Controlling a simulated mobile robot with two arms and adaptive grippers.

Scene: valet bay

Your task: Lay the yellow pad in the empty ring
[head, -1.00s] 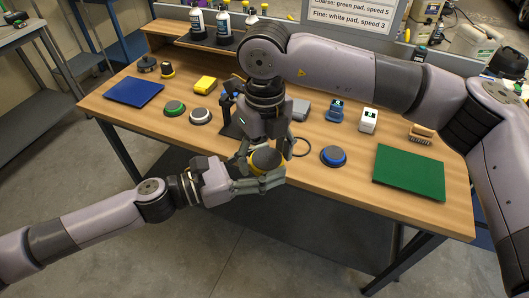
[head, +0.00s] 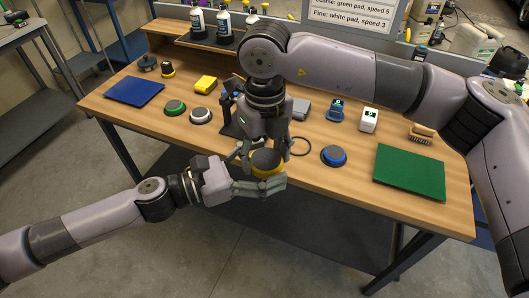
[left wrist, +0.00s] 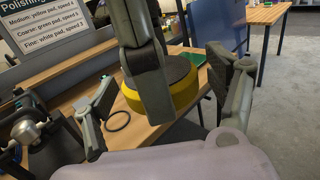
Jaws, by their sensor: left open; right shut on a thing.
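The yellow pad (head: 267,171), a thick disc with a yellow rim and dark face, hangs over the front edge of the bench. It also shows in the left wrist view (left wrist: 184,93). My right gripper (head: 267,151) is shut on it from above; one of its fingers covers part of the pad in the left wrist view. My left gripper (head: 262,181) is open, with its fingers spread on either side of the pad; contact is hard to tell. The empty ring (head: 301,153), a thin dark hoop, lies on the bench just right of my right gripper.
A blue mat (head: 134,91) lies left and a green mat (head: 409,173) right. A polisher-like tool (head: 232,122) stands close behind my right gripper.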

